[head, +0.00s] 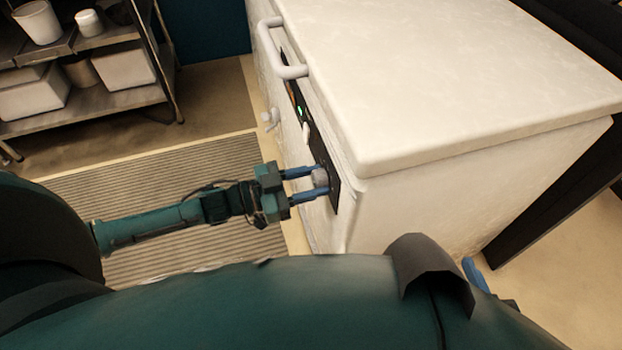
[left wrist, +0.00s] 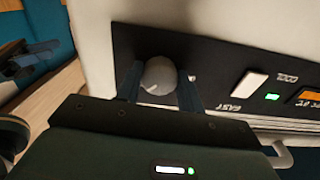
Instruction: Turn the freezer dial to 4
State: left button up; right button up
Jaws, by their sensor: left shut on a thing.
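The white chest freezer (head: 440,90) has a black control panel (head: 333,190) on its side; the panel also shows in the left wrist view (left wrist: 215,65). The grey round dial (head: 320,178) sits at the panel's near end. In the left wrist view the dial (left wrist: 159,76) shows a pale pointer line; any numbers around it cannot be read. My left gripper (head: 318,180) is shut on the dial, with one blue finger on each side. Of my right gripper, only a blue part (head: 474,272) shows at the lower right, mostly hidden by my body.
A white switch (head: 306,132) and a green light (head: 300,111) are farther along the panel. The freezer's lid handle (head: 280,55) juts out above it. A striped mat (head: 150,215) lies on the floor, and a metal shelf (head: 110,98) stands at the back left.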

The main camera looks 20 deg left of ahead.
pick_arm(q)
jog(key=m+p, duration=0.1)
jog(key=m, duration=0.3)
jog(key=shift+m, duration=1.7)
jog(key=o, duration=1)
jog(key=v, duration=1.3)
jog(key=shift+a+p, duration=0.1)
jog(key=shift+p, duration=0.2)
